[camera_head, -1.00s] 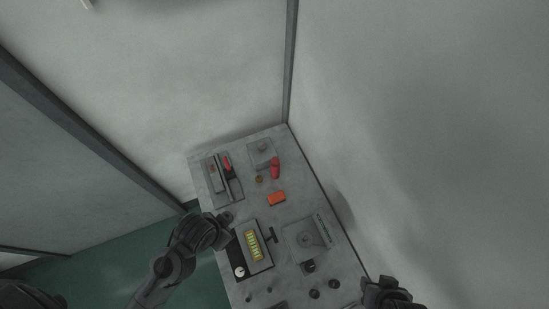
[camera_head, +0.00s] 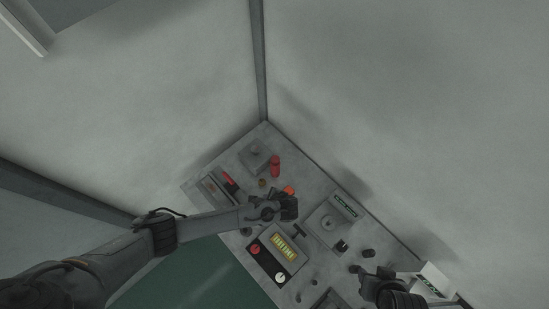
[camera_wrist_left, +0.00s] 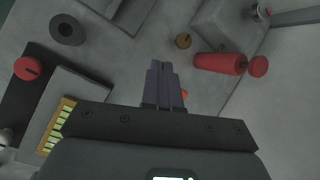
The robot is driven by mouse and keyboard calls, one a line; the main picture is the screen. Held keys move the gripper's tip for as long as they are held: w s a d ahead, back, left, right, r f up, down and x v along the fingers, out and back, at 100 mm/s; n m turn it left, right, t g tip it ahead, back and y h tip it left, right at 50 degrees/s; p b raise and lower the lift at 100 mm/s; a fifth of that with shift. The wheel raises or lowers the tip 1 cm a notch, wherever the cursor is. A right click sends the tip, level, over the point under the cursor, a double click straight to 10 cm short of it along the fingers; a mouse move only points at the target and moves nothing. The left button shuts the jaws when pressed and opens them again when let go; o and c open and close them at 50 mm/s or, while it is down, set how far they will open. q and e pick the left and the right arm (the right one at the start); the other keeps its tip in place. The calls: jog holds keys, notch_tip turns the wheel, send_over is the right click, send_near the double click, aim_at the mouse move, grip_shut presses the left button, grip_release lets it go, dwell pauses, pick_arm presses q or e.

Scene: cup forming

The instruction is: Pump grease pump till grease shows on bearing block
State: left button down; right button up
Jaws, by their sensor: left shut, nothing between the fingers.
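A red cylinder (camera_head: 275,166), which looks like the grease pump, stands near the table's far corner. In the left wrist view the red cylinder (camera_wrist_left: 220,64) shows a separate red end piece. Beside it is a grey block (camera_head: 255,155) with a round top fitting, possibly the bearing block; I see no clear grease on it. My left gripper (camera_head: 291,207) is shut and empty over the table, nearer me than the cylinder. Its fingers (camera_wrist_left: 163,80) point towards a brass piece (camera_wrist_left: 183,41). My right gripper (camera_head: 366,274) is at the lower right, its jaws unclear.
An orange item (camera_head: 289,190) is partly hidden behind the left gripper. A panel with a yellow gauge (camera_head: 286,246) and red knob (camera_head: 255,249) lies nearer me. A red-levered device (camera_head: 229,182) is at left, a grey labelled block (camera_head: 325,225) at right. Walls border the far sides.

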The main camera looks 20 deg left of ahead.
pick_arm(q)
jog(key=w+a+r+t+y, duration=0.1)
jog(key=w+a+r+t, duration=0.2)
jog(key=w, duration=0.4)
notch_tip(320, 180, up, 9)
send_over(276, 160)
jog(key=shift+s+r, duration=0.1)
jog(key=shift+r, duration=0.1)
pick_arm(e)
jog(key=shift+s+a, duration=0.2)
jog(key=shift+s, duration=0.1)
pick_arm(q)
jog(key=shift+f, duration=0.15)
pick_arm(e)
jog(key=shift+f, duration=0.15)
pick_arm(q)
notch_tip(276, 160, down, 7)
jog(key=b, duration=0.6)
jog(key=shift+f+b, duration=0.65)
jog(key=shift+b, duration=0.2)
jog(key=shift+f, duration=0.1)
pick_arm(e)
notch_tip(276, 160, down, 8)
jog(key=shift+r, duration=0.2)
